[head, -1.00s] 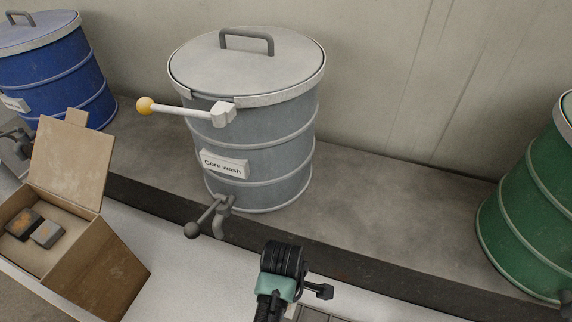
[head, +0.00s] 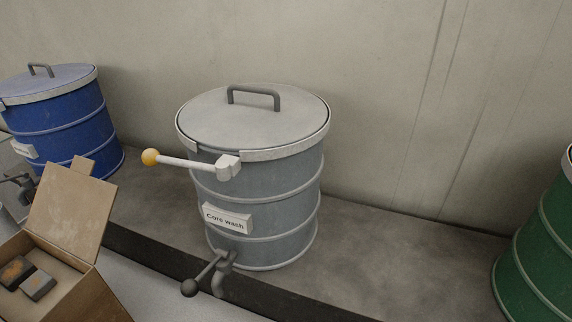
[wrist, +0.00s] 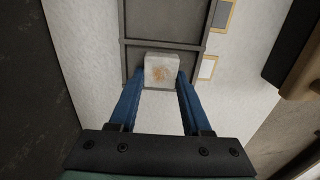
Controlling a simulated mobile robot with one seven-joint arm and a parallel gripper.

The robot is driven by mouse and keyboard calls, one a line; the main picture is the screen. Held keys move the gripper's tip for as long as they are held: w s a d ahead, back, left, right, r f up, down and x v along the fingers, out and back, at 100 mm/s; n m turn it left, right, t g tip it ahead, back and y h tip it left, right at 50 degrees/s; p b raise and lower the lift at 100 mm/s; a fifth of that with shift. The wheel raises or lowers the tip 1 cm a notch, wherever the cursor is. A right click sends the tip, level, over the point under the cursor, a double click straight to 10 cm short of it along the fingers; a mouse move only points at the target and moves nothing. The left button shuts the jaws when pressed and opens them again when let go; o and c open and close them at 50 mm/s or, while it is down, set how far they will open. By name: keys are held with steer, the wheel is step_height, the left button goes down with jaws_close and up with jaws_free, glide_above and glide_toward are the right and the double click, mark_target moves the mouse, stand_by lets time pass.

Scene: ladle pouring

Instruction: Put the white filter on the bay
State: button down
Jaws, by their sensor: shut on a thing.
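My gripper is out of the head view.
An open cardboard box (head: 70,278) with dark blocks (head: 25,277) stands at lower left. A grey "Core wash" drum (head: 262,195) with lever and tap stands mid-view, between a blue drum (head: 60,125) and a green drum (head: 540,250). Tan-edged rectangles (wrist: 208,67) lie beside the panel.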

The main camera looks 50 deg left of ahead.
steer(key=c, duration=0.6)
jaws_free()
step_height(320, 180, up, 12)
steer(key=p, duration=0.3)
steer(key=shift+r, duration=0.15)
